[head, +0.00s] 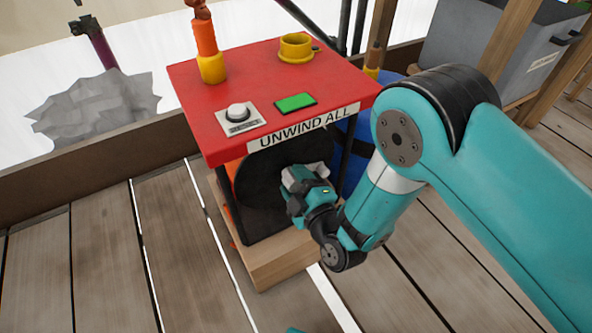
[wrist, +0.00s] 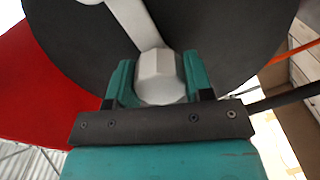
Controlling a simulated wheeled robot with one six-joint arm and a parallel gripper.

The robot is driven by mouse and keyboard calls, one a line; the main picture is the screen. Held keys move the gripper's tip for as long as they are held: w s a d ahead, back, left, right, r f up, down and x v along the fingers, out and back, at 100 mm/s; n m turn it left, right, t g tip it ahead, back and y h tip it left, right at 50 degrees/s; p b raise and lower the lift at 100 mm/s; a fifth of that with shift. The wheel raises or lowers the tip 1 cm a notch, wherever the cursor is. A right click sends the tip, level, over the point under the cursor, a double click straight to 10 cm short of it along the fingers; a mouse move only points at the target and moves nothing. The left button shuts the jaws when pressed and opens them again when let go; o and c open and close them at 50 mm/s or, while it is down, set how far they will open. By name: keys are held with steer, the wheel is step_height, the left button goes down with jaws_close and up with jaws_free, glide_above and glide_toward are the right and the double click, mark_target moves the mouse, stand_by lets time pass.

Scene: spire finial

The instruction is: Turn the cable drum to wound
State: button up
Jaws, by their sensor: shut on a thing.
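The cable drum (head: 262,185) is a dark disc under a red-topped stand, with orange showing behind its left edge. It also fills the upper part of the wrist view (wrist: 225,45). A light grey crank arm (wrist: 130,15) runs across the disc to a faceted grey knob (wrist: 158,75). My gripper (head: 298,183) is at the front of the drum in the head view. In the wrist view my gripper (wrist: 160,85) has its teal fingers on both sides of the knob, shut on it. In the head view the gripper hides the knob and part of the disc.
The red top (head: 230,85) carries a white button (head: 238,112), a green panel (head: 295,103), a yellow cup (head: 296,48) and an orange-yellow bottle-like object (head: 208,50). A label (head: 303,128) reads "UNWIND ALL". A blue barrel (head: 352,150) stands behind at right. Plank floor at left is clear.

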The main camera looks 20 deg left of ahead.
steer(key=shift+r+n+p, duration=0.15)
steer(key=shift+n+p, duration=1.15)
steer(key=shift+n, duration=0.2)
steer(key=shift+a, duration=0.1)
steer(key=o, duration=1.3)
steer(key=shift+s, duration=0.1)
